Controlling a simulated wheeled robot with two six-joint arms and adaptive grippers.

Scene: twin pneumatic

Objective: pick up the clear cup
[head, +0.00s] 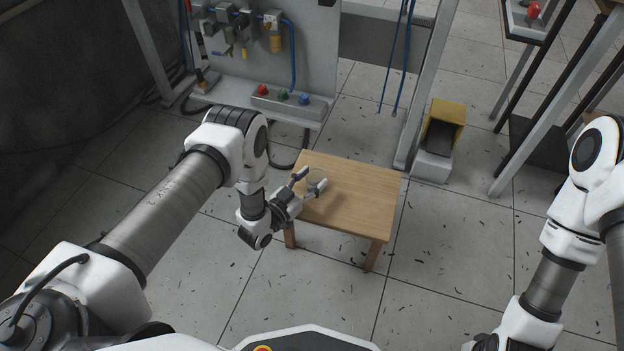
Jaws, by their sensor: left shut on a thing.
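The clear cup (315,177) is a small, see-through shape at the left part of the low wooden table (365,208). My left gripper (312,181) reaches in from the left, and its two fingers are shut on the cup, one on each side. The fingers cover part of the cup. I cannot tell whether the cup touches the tabletop or is held just above it.
A grey panel with pneumatic parts (270,45) and a box with red, green and blue buttons (290,101) stand behind the table. The rest of the tabletop is bare.

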